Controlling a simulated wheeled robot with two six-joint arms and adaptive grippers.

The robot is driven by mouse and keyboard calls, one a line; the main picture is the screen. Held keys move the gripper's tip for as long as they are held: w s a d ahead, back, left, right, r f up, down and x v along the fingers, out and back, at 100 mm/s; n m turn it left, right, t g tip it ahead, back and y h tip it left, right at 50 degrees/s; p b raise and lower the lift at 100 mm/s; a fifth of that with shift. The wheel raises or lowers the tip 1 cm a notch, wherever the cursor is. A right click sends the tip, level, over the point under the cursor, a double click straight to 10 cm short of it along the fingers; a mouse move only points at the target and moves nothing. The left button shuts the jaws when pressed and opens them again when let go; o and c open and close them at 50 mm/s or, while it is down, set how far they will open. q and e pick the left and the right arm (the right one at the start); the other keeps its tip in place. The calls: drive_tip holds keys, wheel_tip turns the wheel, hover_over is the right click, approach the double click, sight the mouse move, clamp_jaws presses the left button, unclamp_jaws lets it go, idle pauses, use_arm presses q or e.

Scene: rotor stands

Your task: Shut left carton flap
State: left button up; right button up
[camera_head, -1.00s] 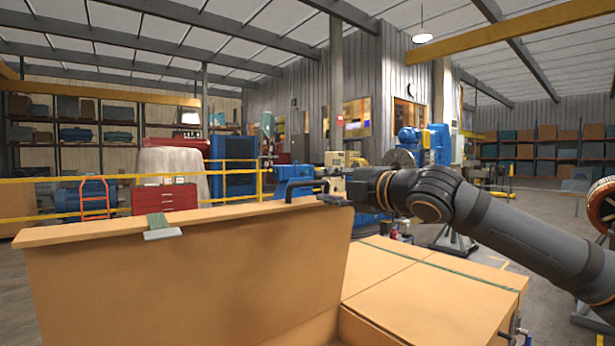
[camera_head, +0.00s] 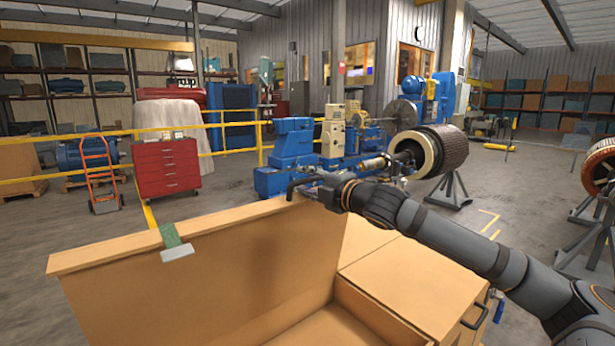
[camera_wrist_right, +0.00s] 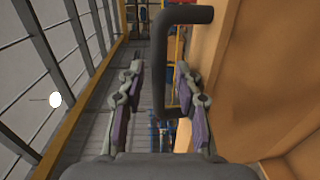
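The left carton flap (camera_head: 210,265) is a tan panel standing raised in the head view, with a green strip and pale tab on its top edge. A black bar handle (camera_head: 291,187) sits at the flap's upper right corner. My right gripper (camera_head: 312,188) is at that corner. In the wrist view the dark handle (camera_wrist_right: 159,70) runs between its two fingers, which are spread with gaps beside the bar. The carton's inside (camera_head: 335,328) shows to the right of the flap. My left gripper is not in view.
The carton's other top panel (camera_head: 395,265) lies flat at right, with a dark handle (camera_head: 474,316) on its side. Beyond are a yellow rail (camera_head: 222,124), a red tool chest (camera_head: 166,167), a blue machine (camera_head: 292,145) and a rotor on a stand (camera_head: 442,150).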

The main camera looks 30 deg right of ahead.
drive_tip(key=shift+c, duration=0.3)
clamp_jaws()
idle(0.3)
